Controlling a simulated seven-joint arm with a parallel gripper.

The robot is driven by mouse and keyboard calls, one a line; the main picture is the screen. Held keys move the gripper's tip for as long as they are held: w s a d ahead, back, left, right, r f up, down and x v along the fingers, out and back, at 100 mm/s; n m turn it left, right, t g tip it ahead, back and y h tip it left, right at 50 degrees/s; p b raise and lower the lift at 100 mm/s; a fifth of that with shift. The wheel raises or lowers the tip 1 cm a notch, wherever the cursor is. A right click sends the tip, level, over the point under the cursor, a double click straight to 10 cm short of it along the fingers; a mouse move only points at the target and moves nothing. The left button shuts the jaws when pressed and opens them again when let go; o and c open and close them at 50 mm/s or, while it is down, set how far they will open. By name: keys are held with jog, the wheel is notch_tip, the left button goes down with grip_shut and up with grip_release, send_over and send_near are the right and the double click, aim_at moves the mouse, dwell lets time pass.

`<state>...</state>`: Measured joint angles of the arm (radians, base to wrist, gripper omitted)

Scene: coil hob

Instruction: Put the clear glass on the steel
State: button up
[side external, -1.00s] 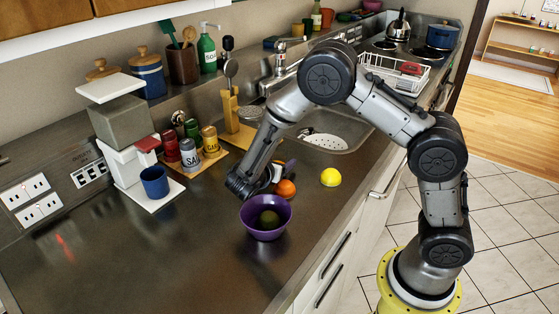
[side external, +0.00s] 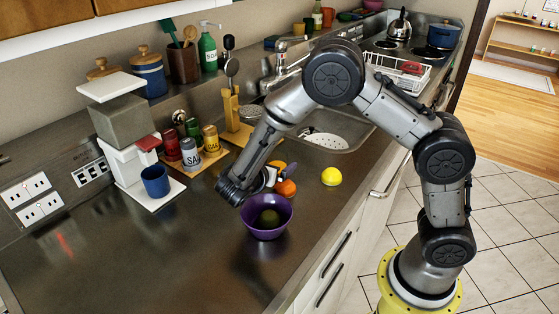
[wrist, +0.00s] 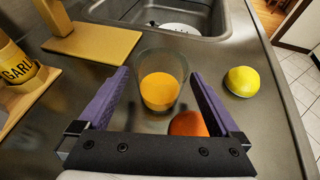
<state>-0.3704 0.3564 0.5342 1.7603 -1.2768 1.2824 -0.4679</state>
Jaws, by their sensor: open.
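A clear glass (wrist: 162,62) with orange contents stands upright on the steel worktop (wrist: 95,55). In the wrist view it is between and just beyond the two purple fingers of my gripper (wrist: 160,73), which is open. I cannot tell whether either finger touches the glass. In the side view my gripper (side external: 266,178) is low over the steel worktop (side external: 130,255), and the glass is mostly hidden behind it. An orange fruit (wrist: 188,124) lies near the right finger and also shows in the side view (side external: 286,188).
A purple bowl (side external: 266,228) with a dark green fruit stands in front of my gripper. A lemon (side external: 331,177) lies to the right. A spice rack (side external: 208,166) and a wooden utensil stand (side external: 240,133) are behind. The sink is beyond; the front left worktop is clear.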

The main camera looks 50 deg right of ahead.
jog(key=v, duration=0.8)
jog(key=shift+s, duration=0.1)
jog(key=s+d+r+m+y, duration=0.1)
jog(key=s+d+r+m+g, duration=0.1)
jog(key=s+m, duration=0.1)
jog(key=s+d+r+m+g+y, duration=0.1)
jog(key=s, duration=0.1)
jog(key=shift+s+d+r+m+y, duration=0.1)
jog(key=shift+d+r+m+y, duration=0.2)
jog(key=shift+d+r, duration=0.1)
jog(key=s+a+r+m+t+y, duration=0.1)
jog(key=s+r+m+t+y, duration=0.1)
jog(key=s+m+y, duration=0.3)
jog(key=s+a+r+m+t+y, duration=0.1)
jog(key=s+r+m+y, duration=0.3)
jog(key=s+m, duration=0.6)
jog(key=shift+s+m+t+y, duration=0.4)
jog(key=shift+s+t+y, duration=0.35)
jog(key=shift+s, duration=0.65)
jog(key=shift+a+r, duration=0.15)
